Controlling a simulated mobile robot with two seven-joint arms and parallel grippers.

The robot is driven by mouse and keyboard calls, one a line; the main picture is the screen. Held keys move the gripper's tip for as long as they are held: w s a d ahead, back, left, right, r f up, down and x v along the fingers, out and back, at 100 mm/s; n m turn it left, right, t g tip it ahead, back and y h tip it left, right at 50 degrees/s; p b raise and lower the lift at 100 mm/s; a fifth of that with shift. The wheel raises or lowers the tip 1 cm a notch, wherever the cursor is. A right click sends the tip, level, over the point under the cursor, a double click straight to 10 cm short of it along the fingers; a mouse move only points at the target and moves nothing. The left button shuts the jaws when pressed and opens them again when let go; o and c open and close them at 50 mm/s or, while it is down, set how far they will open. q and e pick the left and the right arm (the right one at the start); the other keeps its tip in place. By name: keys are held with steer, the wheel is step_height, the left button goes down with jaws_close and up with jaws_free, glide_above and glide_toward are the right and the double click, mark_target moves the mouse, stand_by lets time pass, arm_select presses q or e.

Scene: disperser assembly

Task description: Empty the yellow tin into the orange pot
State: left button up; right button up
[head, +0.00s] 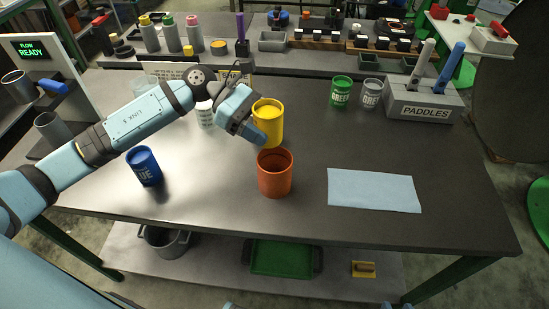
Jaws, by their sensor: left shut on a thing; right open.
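The yellow tin (268,124) is held in my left gripper (251,120), raised above the table and close to upright. Yellow contents show at its top. The orange pot (275,176) stands upright on the dark table, just below and slightly to the right of the tin. From this view I cannot tell how far behind the pot's opening the tin is. My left gripper is shut on the tin from its left side. My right gripper is not in view.
A blue tin (144,167) stands at left. A green tin (340,91), a grey tin (371,94) and a paddle holder (425,104) stand at the back right. A pale blue cloth (373,190) lies right of the pot. The front right table is clear.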

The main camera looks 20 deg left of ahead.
arm_select(q)
steer(key=shift+s+f+m+g, duration=0.1)
steer(key=shift+m+g, duration=0.3)
steer(key=shift+g, duration=0.1)
steer(key=shift+y, duration=0.3)
